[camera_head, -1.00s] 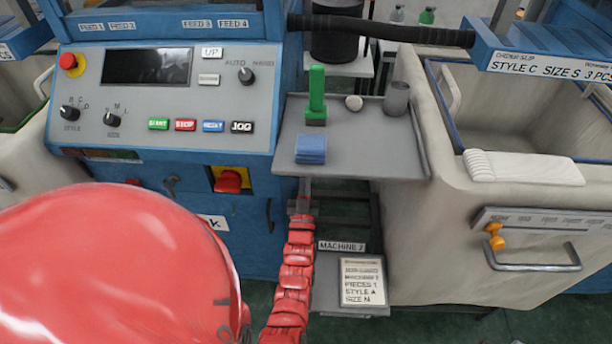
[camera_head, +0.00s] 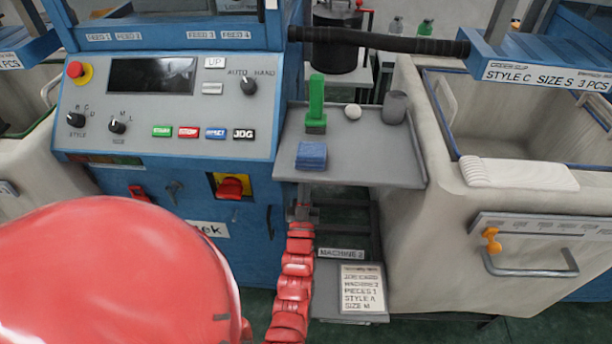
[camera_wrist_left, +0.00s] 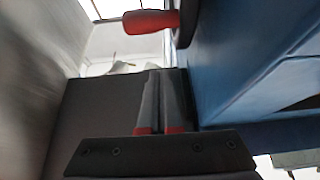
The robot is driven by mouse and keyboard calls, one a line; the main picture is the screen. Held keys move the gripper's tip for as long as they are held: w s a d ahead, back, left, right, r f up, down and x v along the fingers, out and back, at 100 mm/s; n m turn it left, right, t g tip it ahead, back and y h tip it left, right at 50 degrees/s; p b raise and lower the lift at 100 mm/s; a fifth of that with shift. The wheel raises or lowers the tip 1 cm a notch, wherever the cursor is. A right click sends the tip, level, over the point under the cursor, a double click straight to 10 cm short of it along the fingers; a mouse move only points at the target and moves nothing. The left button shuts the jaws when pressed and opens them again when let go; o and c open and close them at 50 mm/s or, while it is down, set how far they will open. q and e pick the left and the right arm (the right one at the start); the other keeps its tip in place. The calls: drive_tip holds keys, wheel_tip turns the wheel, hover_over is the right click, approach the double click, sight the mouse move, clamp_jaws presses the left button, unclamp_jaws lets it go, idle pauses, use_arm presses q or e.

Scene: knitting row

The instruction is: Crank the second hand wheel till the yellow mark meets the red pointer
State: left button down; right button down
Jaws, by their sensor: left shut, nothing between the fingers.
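In the left wrist view a red cylindrical handle (camera_wrist_left: 151,22) sticks out from a dark rounded part beside the blue machine. It looks like a crank handle of a hand wheel, but the wheel is mostly out of frame. I see no yellow mark or red pointer. My left gripper (camera_wrist_left: 164,76) is shut and empty, its two grey fingers together, apart from the handle in the picture.
The blue machine's control panel (camera_head: 180,140) is at left. A cream bin (camera_head: 440,220) stands right. A job card (camera_head: 362,289) lies below the shelf.

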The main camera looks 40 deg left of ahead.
use_arm(q)
drive_tip(key=v, duration=0.8)
drive_tip(key=w+d+r+m+g+h+p, duration=0.25)
drive_tip(key=d+r+h+p, duration=0.2)
drive_tip(key=r, duration=0.35)
drive_tip(key=s+a+n+g, duration=0.2)
drive_tip(key=s+a+g, duration=0.1)
drive_tip(key=g, duration=0.1)
drive_tip(key=w+a+f+b, duration=0.4)
drive_tip(key=w+a+f, duration=0.1)
drive_tip(key=w, duration=0.3)
drive_tip(key=shift+w+a+f+y+b, duration=0.2)
drive_tip(key=shift+a+y+b, duration=0.1)
drive_tip(key=shift+a+y, duration=0.05)
drive_tip(key=shift+n, duration=0.25)
